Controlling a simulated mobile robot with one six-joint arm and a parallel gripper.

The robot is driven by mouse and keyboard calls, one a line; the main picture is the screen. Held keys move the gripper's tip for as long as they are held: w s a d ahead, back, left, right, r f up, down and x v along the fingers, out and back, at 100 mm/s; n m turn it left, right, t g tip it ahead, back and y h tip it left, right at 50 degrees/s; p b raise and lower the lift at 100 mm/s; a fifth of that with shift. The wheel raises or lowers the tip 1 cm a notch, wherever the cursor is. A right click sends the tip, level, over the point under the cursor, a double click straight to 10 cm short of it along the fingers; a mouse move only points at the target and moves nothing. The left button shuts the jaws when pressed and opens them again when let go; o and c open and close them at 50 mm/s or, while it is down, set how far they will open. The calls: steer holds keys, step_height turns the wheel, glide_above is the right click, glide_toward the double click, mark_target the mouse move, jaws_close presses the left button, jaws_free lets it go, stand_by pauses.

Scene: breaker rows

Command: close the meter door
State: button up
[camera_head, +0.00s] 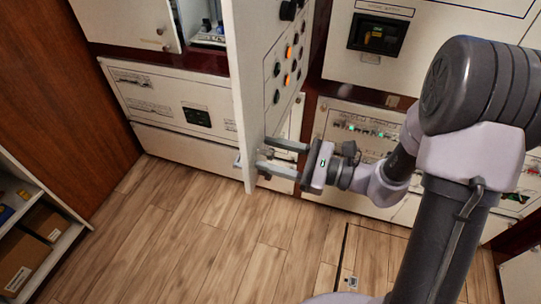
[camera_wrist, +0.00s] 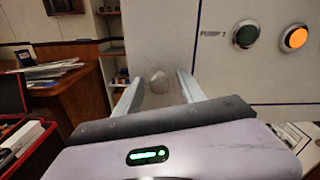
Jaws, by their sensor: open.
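An open white door (camera_head: 247,90) stands out from the cabinet row in the head view, with its edge facing me. I take it for the meter door, but I cannot read a label. Its right face carries green and orange round buttons, which also show on the pale panel (camera_wrist: 262,75) in the wrist view. My gripper (camera_head: 264,155) is open beside the door's lower right face, fingers pointing left towards it. I cannot tell whether they touch. In the wrist view a blurred round shape (camera_wrist: 158,82) shows between the fingers of my gripper (camera_wrist: 158,86).
A shelf with boxes (camera_head: 45,222) stands at the lower left, beside a wooden wall. Closed cabinet fronts (camera_head: 185,105) line the back, with another panel with a dark display (camera_head: 378,35) at right. The wood floor (camera_head: 185,240) in front is clear.

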steer(key=shift+a, duration=0.25)
steer(key=shift+c, duration=0.2)
jaws_close()
stand_by(1.1)
